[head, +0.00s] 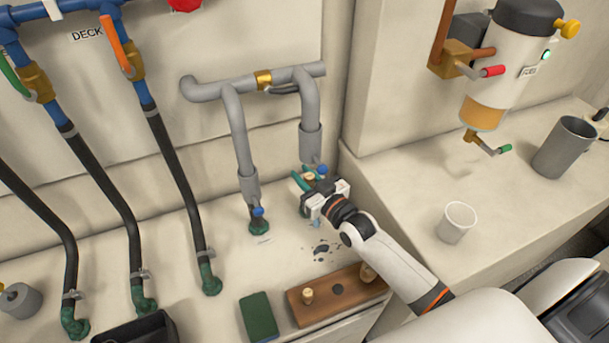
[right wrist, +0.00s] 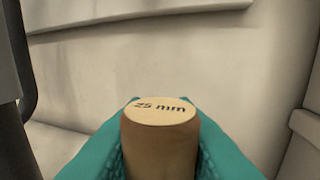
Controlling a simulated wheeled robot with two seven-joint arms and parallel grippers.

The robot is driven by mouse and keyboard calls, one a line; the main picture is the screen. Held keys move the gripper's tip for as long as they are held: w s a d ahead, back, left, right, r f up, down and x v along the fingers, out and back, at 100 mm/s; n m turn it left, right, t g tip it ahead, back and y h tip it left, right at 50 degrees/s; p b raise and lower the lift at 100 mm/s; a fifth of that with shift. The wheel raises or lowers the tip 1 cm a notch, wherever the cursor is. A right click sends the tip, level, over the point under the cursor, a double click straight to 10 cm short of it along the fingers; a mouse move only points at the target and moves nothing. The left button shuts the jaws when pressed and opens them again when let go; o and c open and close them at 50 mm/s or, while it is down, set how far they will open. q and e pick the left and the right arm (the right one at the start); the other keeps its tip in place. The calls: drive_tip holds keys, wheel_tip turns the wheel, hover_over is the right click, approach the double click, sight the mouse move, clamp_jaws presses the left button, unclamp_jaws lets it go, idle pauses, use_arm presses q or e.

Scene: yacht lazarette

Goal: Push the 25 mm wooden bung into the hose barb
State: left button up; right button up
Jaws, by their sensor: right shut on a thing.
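My right gripper (head: 305,180) has teal fingers and is shut on the 25 mm wooden bung (right wrist: 160,135). The right wrist view shows the bung's pale top marked "25 mm" between the fingers. In the head view only a small tan part of the bung (head: 309,177) shows. The gripper is beside the lower end of the right grey pipe (head: 310,142), near a blue handle (head: 321,170). The hose barb under the gripper is hidden, so I cannot tell whether the bung touches it. My left gripper is not in view.
A wooden block (head: 338,289) with other bungs stands in front, beside a green pad (head: 258,317). Dark wet spots (head: 321,249) mark the floor near the gripper. Black hoses (head: 180,190) run down at left. A white cup (head: 457,222) and grey mug (head: 564,147) stand on the right ledge.

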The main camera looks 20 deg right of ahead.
drive_tip(key=shift+f, duration=0.5)
drive_tip(key=shift+s+f+b, duration=0.2)
drive_tip(key=shift+f+b, duration=0.3)
drive_tip(key=shift+b, duration=0.05)
drive_tip(key=o, duration=1)
drive_tip(key=shift+f, duration=0.15)
drive_tip(key=shift+o, duration=0.2)
